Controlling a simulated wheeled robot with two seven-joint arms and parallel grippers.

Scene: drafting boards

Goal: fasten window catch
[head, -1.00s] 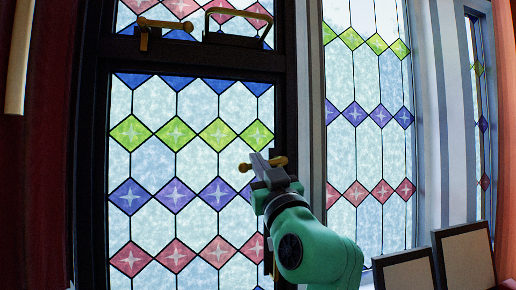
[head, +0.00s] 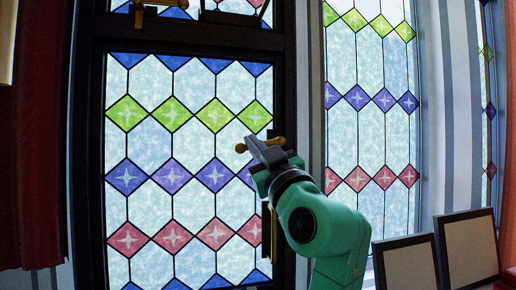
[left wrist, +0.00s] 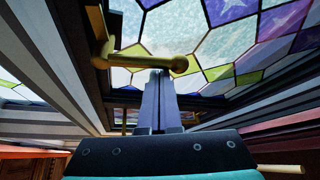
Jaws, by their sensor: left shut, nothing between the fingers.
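The window catch (head: 258,145) is a brass lever with a round knob at its left end, on the right stile of the dark-framed stained-glass window (head: 88,170). The lever lies nearly level in the head view. In the left wrist view the catch (left wrist: 142,60) has its brass base at the left and its knob to the right. My left gripper (head: 254,144) is shut and empty, its tips at the lever, partly covering it in the head view. The fingers (left wrist: 160,78) reach the lever near the knob; I cannot tell whether they touch. My right gripper is out of view.
Another brass fitting (head: 158,3) is on the upper sash, cut off by the top edge. A red curtain (head: 35,150) hangs at the left. Two framed boards (head: 404,265) stand at the lower right. A second stained-glass window (head: 368,130) is to the right.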

